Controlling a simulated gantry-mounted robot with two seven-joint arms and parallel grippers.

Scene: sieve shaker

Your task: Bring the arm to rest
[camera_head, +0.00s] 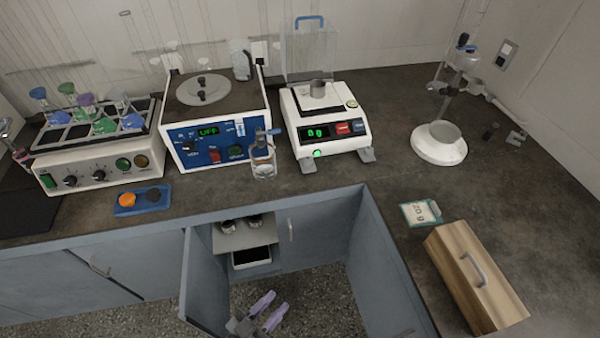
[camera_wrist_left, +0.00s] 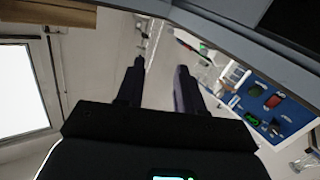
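My left gripper (camera_head: 268,307) shows at the bottom of the head view, over the speckled floor beside the open cabinet door. Its two purplish fingers point up and right with a gap between them, and nothing is held. In the left wrist view, the two dark fingers (camera_wrist_left: 160,78) stand apart with empty space between them. My right gripper is in neither view.
The open cabinet door (camera_head: 203,280) stands close left of my left gripper. The dark worktop (camera_head: 385,185) carries a blue-fronted device (camera_head: 215,140), a balance (camera_head: 325,122) and a wooden box (camera_head: 470,280). Speckled floor (camera_head: 330,300) right of the gripper is clear.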

